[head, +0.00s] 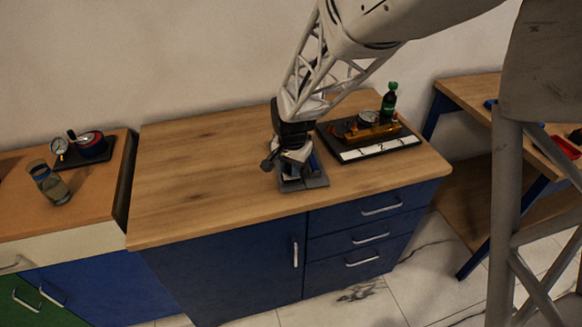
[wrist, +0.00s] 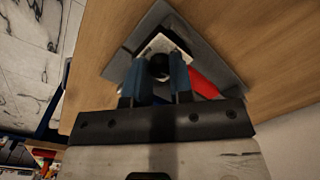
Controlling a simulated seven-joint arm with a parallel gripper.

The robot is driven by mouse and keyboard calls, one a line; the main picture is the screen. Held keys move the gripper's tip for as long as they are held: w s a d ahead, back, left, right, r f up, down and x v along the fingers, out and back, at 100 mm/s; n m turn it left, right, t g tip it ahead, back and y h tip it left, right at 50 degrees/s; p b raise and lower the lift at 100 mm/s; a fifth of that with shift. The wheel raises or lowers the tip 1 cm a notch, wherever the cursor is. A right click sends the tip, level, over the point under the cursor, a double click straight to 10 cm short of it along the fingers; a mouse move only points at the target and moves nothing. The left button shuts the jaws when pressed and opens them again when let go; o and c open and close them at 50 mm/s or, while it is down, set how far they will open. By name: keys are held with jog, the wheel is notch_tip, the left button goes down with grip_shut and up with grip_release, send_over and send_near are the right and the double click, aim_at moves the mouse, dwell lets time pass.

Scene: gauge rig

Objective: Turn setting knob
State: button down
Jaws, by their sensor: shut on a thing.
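My gripper (head: 293,168) is low over a small rig on the wooden worktop. In the wrist view its two blue fingers (wrist: 160,75) are shut on a dark round knob (wrist: 159,64), one finger on each side. The knob sits by a light block on the rig's dark base plate (wrist: 205,55). A red part (wrist: 203,84) of the rig shows beside the right finger. In the head view the base plate (head: 306,184) shows under my gripper, which hides most of the rig and the knob. Any mark or scale on the knob is hidden.
A tray (head: 375,151) with a brass device, a gauge and a white numbered strip stands right of my gripper. A dark bottle with a green cap (head: 388,103) stands behind it. The worktop's left side is clear.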

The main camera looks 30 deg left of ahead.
jog(key=n, duration=0.7)
jog(key=shift+n, duration=0.4)
jog(key=n, duration=0.6)
jog(key=shift+n, duration=0.4)
jog(key=c, duration=1)
grip_release()
jog(key=shift+w+r, duration=0.15)
jog(key=shift+r, duration=3.75)
